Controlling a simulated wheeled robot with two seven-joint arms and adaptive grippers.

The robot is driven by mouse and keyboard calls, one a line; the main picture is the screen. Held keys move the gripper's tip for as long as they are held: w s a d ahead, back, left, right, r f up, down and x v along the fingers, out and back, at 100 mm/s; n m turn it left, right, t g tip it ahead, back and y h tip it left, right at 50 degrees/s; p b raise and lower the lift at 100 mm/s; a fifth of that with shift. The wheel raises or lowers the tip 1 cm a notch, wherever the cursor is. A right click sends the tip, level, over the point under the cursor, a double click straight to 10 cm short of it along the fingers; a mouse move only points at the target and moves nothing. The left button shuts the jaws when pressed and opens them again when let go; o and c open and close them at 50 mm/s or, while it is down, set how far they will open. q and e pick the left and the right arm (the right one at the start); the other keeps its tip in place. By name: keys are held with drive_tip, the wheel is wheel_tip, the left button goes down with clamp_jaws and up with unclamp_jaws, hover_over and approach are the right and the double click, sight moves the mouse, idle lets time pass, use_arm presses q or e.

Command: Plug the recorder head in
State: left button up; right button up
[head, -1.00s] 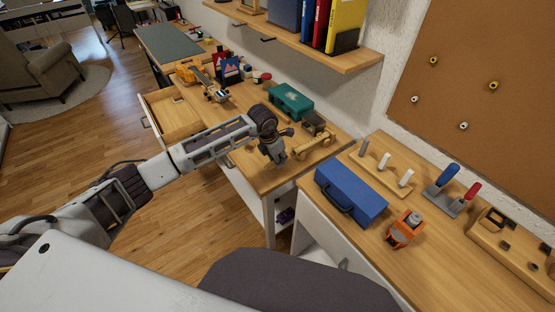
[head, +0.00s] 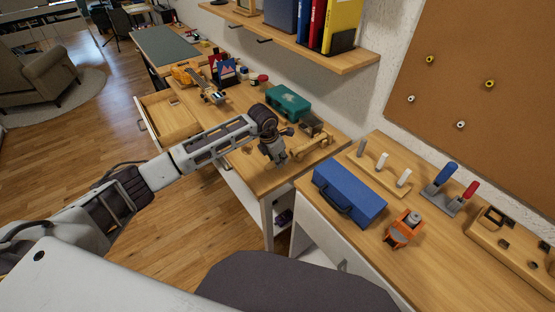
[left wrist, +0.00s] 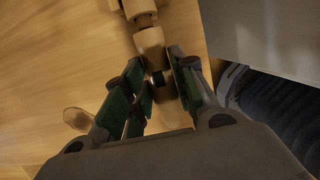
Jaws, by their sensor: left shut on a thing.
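My left gripper (head: 277,158) is low over the front right corner of the far desk. In the left wrist view its green-padded fingers (left wrist: 160,88) are closed around a pale wooden piece (left wrist: 168,100), which looks like the recorder head. The turned wooden recorder body (left wrist: 150,42) lies straight ahead of it, roughly in line. A dark band shows between the two; I cannot tell whether they are joined. In the head view a pale wooden thing (head: 313,147) lies just right of the gripper, and the held piece is too small to make out. My right gripper is not in view.
A green case (head: 288,103) and a small dark box (head: 312,123) stand behind the gripper. A blue toolbox (head: 349,194) sits on the nearer cabinet to the right. An open drawer (head: 168,122) juts out on the left. The desk to the gripper's left is mostly clear.

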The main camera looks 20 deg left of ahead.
use_arm(q)
drive_tip(key=shift+w+d+b, duration=0.4)
drive_tip(key=shift+w+d, duration=0.05)
drive_tip(key=shift+w, duration=0.1)
idle(0.6)
drive_tip(key=o, duration=1.1)
drive_tip(key=shift+r, duration=0.1)
drive_tip(key=shift+p+v, duration=1.65)
drive_tip(key=shift+v, duration=0.8)
drive_tip(key=shift+v, duration=6)
